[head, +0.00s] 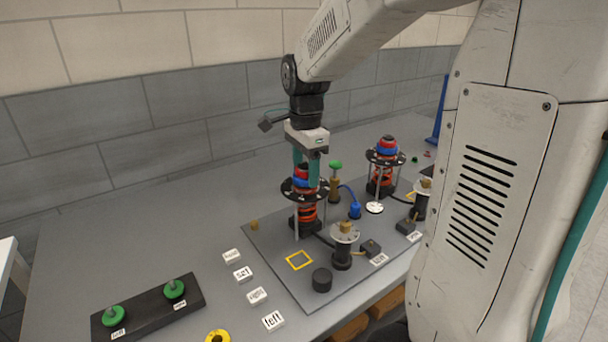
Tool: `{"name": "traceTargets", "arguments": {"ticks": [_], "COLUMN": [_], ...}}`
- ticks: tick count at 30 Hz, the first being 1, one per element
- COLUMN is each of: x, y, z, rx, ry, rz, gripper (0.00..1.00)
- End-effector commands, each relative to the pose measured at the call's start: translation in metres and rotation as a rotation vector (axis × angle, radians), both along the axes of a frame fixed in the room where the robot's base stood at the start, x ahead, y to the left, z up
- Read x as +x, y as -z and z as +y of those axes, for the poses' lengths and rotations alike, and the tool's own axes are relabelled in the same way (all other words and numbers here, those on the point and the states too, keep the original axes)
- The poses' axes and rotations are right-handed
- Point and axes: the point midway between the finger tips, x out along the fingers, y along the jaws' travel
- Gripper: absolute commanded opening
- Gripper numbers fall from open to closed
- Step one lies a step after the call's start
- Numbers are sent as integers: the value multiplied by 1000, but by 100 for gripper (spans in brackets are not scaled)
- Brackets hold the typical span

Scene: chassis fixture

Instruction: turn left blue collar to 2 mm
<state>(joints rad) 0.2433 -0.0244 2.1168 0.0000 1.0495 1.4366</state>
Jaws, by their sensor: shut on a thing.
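The left blue collar (301,183) sits near the top of the left spring stand, with a red part above it and a round dark plate around it. My gripper (306,172) points down from above with its teal fingers on either side of the collar. It is shut on the collar, and the fingers hide part of it. The right blue collar (387,151) is on a similar stand further back, with nothing holding it. No scale for the 2 mm setting can be read at this size.
A grey base plate (285,277) carries both stands. A brass post with a green knob (335,165) stands close right of my gripper. A silver-topped post (345,234) is in front. White label blocks (257,295) and a black block with green knobs (150,307) lie front left.

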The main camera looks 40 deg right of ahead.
Motion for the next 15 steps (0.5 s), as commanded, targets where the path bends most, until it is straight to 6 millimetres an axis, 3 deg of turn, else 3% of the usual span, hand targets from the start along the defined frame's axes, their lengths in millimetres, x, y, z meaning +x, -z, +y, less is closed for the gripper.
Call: {"name": "traceTargets", "arguments": {"ticks": [15], "x": [0], "y": [-1], "z": [0], "rx": [-1], "ry": [-516], "rz": [-1], "gripper": [28]}}
